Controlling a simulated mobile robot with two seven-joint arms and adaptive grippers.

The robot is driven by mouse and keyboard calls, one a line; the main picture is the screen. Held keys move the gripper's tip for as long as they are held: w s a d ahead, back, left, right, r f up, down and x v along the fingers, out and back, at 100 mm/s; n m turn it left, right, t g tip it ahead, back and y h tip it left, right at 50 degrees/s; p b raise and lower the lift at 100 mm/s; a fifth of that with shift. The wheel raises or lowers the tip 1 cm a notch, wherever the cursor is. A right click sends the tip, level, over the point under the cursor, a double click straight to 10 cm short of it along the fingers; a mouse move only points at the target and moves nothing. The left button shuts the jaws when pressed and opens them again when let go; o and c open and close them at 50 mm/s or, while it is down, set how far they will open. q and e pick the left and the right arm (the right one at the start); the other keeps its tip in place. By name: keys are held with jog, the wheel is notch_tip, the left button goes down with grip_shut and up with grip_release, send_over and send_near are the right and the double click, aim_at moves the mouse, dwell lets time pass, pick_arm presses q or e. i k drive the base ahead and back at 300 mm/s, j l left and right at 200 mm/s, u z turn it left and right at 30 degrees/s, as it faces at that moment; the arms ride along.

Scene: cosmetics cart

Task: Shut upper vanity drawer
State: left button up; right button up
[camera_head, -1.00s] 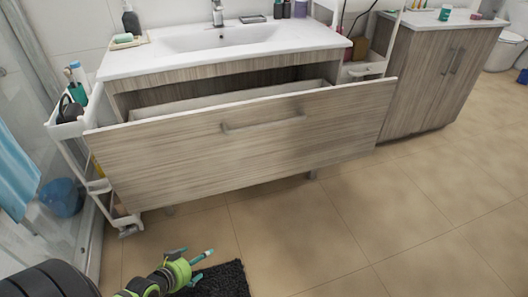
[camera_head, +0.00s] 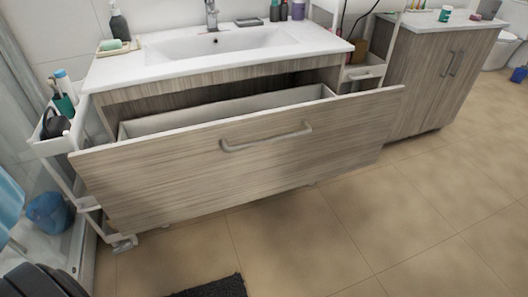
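The upper vanity drawer (camera_head: 180,180) is pulled out from under the white sink top (camera_head: 120,69). Its wide wood-grain front stands well forward of the cabinet, and the pale inside of the drawer shows behind it. A grey bar handle (camera_head: 266,140) sits near the top middle of the front. Neither of my grippers shows in the head view now. Only a dark rounded part, probably my own body, shows at the bottom left corner.
A narrow white cart (camera_head: 51,144) with bottles stands close against the drawer's left end. A white shelf unit (camera_head: 362,71) and a second wooden cabinet (camera_head: 440,75) stand to the right. A dark mat (camera_head: 215,288) lies on the open tiled floor in front.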

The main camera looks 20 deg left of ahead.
aim_at(163, 169)
jog(key=i+j, duration=0.3)
jog(key=j, duration=0.15)
jog(key=i+j, duration=0.55)
jog(key=j, duration=0.3)
